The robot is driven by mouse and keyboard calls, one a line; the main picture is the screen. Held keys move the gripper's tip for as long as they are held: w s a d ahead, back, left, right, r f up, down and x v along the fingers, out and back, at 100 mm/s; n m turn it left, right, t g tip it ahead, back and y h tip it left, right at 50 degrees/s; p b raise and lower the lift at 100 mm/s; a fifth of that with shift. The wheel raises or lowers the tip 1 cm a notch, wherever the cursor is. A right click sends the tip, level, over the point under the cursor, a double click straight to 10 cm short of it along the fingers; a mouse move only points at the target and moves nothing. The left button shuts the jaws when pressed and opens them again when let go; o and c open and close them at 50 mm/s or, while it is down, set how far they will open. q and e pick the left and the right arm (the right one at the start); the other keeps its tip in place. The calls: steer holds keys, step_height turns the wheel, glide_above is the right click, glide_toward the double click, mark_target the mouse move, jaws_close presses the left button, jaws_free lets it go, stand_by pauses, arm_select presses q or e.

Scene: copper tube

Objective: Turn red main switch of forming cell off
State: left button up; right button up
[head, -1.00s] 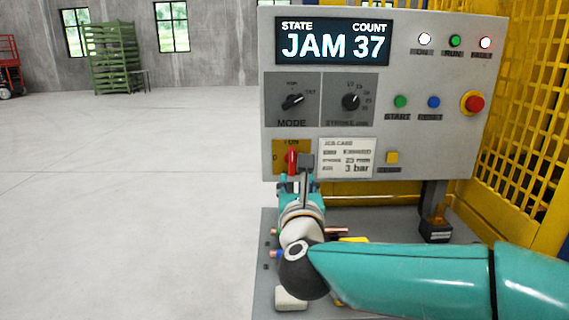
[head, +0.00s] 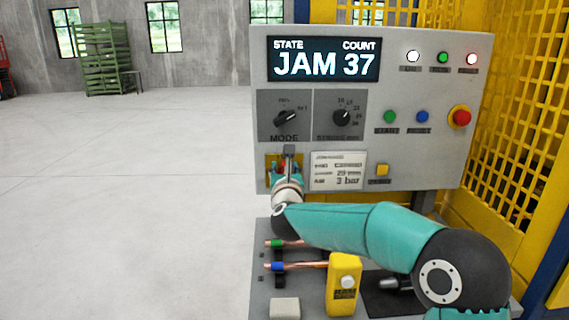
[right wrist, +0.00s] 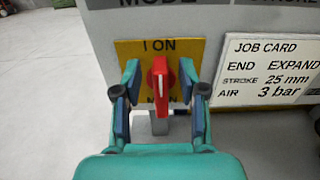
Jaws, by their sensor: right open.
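The red main switch (right wrist: 160,80) sits on a yellow plate (right wrist: 124,50) marked "I ON" at the lower left of the control panel (head: 400,70). In the right wrist view its handle points upright, toward "I ON". My right gripper (right wrist: 160,88) is open, with one finger on each side of the red handle and a visible gap on both sides. In the head view my right gripper (head: 288,168) covers most of the switch and plate. My left gripper is not in view.
The display reads "JAM 37". A job card (head: 338,171) is close right of the switch. Above are the MODE (head: 286,118) and stroke knobs (head: 341,118). Below, a bench holds copper tubes (head: 305,265) and a yellow box (head: 343,283). Yellow mesh (head: 520,120) stands at right.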

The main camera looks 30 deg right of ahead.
steer(key=shift+w+d, duration=0.25)
steer(key=shift+w, duration=0.1)
jaws_close()
